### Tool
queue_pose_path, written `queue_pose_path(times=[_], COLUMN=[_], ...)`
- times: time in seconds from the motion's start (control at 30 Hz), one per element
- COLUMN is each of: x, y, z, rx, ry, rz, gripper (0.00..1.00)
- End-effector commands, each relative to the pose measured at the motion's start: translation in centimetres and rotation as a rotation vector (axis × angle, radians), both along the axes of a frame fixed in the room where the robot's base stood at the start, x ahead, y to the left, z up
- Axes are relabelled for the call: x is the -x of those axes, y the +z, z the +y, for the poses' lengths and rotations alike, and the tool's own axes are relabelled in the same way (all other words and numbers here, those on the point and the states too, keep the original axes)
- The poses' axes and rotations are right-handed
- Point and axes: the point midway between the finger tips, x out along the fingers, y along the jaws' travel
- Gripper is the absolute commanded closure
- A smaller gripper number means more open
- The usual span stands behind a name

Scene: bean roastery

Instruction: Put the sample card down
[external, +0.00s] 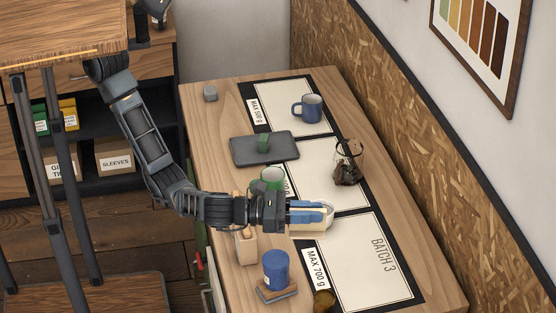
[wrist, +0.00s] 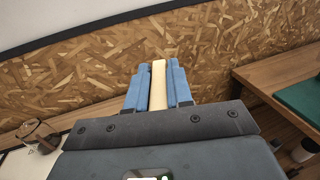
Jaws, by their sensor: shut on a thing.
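My gripper (external: 312,213) is shut on a thin cream piece, which appears to be the sample card (external: 327,216). In the wrist view the card (wrist: 158,86) stands edge-on between the blue finger pads of my gripper (wrist: 158,88). In the external view it is held level with the arm's end, over the table near the border of the middle mat (external: 325,172) and the mat marked BATCH 3 (external: 365,270). It seems to be above the surface, though the exact height is hard to tell. Much of it is hidden by the fingers.
A glass carafe (external: 347,170) stands at the middle mat's right. A green-white mug (external: 272,178) is just behind my gripper. A light wooden holder (external: 246,248), blue canister (external: 276,266) and amber jar (external: 324,301) stand in front. The BATCH 3 mat is mostly clear.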

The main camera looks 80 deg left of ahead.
Motion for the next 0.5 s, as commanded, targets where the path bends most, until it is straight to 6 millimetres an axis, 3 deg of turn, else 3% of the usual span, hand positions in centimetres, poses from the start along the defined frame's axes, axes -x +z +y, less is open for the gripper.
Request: queue_pose_path(times=[0.03,0.2,0.5], x=[2.1,9.1,22.8], y=[-0.5,-2.2,-5.4], z=[-2.0,-7.8,-15.6], rx=[-0.002,-0.003,-0.002], ry=[-0.051,-0.214,-0.491], rz=[-0.001,-0.001,0.000], gripper=[1.00,1.00,1.00])
